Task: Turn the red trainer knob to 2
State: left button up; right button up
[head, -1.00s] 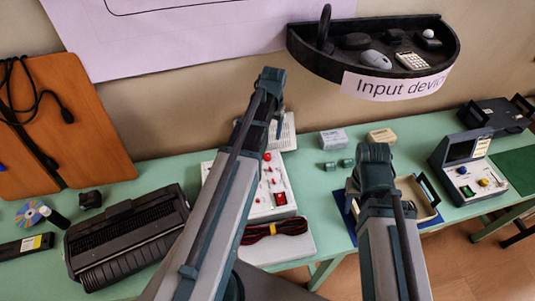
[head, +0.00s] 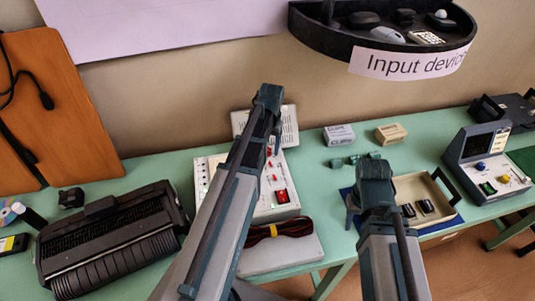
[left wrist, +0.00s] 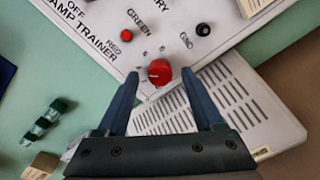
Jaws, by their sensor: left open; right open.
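The white lamp trainer panel (head: 215,172) lies on the green table behind my left arm. In the left wrist view, its red knob (left wrist: 159,72) has a pale pointer mark and small scale marks around it, too small to read. My left gripper (left wrist: 160,85) is open, with one finger on each side of the knob; I cannot tell whether they touch it. In the head view my left gripper (head: 274,138) hangs over the trainer and the knob is hard to make out. My right gripper (head: 355,208) is open and partly hidden by its own arm, beside a beige tray.
A red rocker switch (head: 282,196) sits on the trainer. A black printer (head: 112,240) stands to the left. The beige tray (head: 448,207), small boxes (head: 390,133) and another instrument (head: 486,165) are to the right. A shelf (head: 340,40) juts from the wall above.

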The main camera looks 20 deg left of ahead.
pick_arm(q)
jog(key=shift+f, duration=0.35)
pick_arm(e)
jog(key=shift+f, duration=0.35)
pick_arm(q)
grip_shut()
jog(key=shift+n, duration=0.4)
jog(key=n, duration=0.3)
jog(key=shift+n, duration=0.4)
jog(key=shift+a+n, duration=0.1)
jog(key=shift+n, duration=1.9)
